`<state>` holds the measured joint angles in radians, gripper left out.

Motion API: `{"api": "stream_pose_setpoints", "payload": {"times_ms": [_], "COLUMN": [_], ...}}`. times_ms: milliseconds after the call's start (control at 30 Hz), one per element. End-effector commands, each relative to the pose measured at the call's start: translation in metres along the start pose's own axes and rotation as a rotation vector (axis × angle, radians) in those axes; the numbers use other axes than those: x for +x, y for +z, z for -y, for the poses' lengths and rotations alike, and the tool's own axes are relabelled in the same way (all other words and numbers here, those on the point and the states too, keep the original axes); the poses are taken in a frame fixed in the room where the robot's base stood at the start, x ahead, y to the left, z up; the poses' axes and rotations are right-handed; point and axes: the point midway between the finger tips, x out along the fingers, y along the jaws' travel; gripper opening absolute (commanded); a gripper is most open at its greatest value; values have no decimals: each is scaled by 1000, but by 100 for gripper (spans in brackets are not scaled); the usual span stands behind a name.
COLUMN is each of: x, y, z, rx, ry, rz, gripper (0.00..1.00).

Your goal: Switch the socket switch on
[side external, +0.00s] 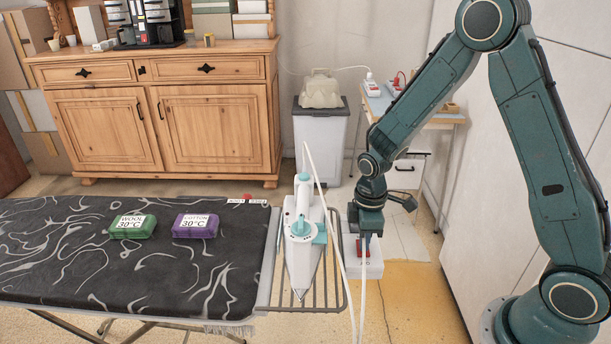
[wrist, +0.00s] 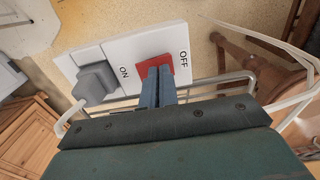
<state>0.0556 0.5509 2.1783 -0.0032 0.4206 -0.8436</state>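The white socket box (wrist: 133,47) stands beside the ironing board's right end; it also shows in the side view (side external: 372,270). It carries a red switch (wrist: 150,65) between the labels ON and OFF, with OFF on the right in the wrist view. A grey plug (wrist: 96,81) sits at the ON end. My gripper (wrist: 159,70) has its two fingers together with nothing visible between them. In the side view my gripper (side external: 364,240) points down over the switch. The fingertips overlap the switch; I cannot tell contact or which way it is tilted.
A white and teal iron (side external: 302,238) stands on the wire rack (side external: 329,292), just left of the socket, with a white cord (side external: 343,255) running close by. A green block (side external: 132,228) and a purple block (side external: 195,227) lie on the ironing board (side external: 70,270).

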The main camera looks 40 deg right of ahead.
Motion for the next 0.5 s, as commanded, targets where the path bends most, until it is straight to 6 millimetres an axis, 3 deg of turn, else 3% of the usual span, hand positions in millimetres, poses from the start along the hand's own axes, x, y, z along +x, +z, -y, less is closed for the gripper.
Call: {"api": "stream_pose_setpoints", "payload": {"times_ms": [267, 500], "x": [-19, -50], "y": [-1, -2], "z": [0, 2], "rx": [2, 4], "ry": [9, 17], "rz": [-4, -8], "gripper": [0, 0]}}
